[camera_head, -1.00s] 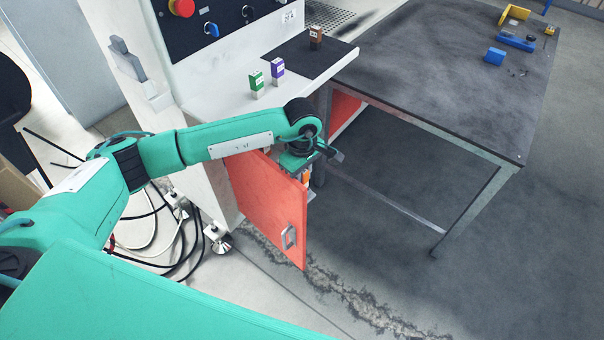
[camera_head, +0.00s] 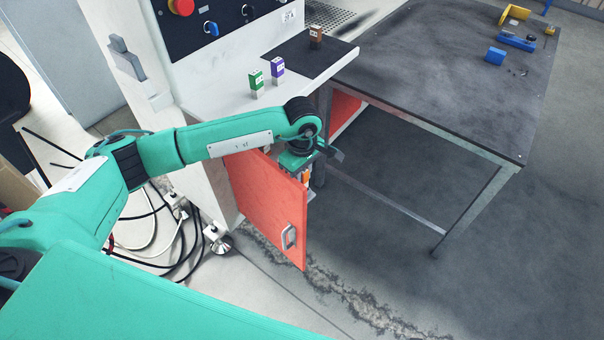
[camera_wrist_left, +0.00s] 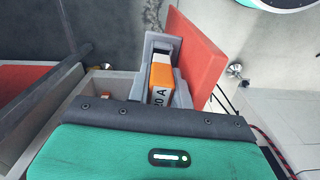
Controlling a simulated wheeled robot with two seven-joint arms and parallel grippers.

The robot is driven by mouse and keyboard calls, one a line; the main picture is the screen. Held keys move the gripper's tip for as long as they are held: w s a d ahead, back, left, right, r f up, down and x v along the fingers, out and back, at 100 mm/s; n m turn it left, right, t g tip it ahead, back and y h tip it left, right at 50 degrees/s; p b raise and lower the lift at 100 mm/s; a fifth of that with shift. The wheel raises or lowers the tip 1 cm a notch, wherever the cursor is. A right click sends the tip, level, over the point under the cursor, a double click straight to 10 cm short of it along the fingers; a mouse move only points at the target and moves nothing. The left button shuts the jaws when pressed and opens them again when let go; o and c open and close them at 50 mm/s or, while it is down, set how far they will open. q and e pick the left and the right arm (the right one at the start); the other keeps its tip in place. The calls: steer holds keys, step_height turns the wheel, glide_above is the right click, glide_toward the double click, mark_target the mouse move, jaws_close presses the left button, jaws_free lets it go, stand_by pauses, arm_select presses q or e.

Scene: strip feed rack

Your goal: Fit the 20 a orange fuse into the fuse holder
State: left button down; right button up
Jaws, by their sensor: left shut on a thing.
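The orange fuse (camera_wrist_left: 161,76), marked 20 A, is in my left gripper (camera_wrist_left: 162,92), which is shut on it. In the left wrist view grey walls stand close around the fuse. I cannot tell which of these are fingers and which belong to the fuse holder, or how deep the fuse sits. In the head view my left gripper (camera_head: 306,180) points down behind the upper edge of the red door, with a bit of orange showing. The fuse holder is not clearly seen there. My right gripper is not in view.
The open red door (camera_head: 268,205) is close beside my left gripper.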

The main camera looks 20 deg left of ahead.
arm_select(q)
steer(key=shift+b, duration=0.55)
stand_by(0.8)
steer(key=shift+f+b, duration=1.6)
steer(key=c, duration=1.2)
jaws_free()
steer(key=shift+o, duration=0.2)
steer(key=shift+r, duration=0.15)
step_height(320, 180, up, 14)
steer(key=shift+f, duration=0.15)
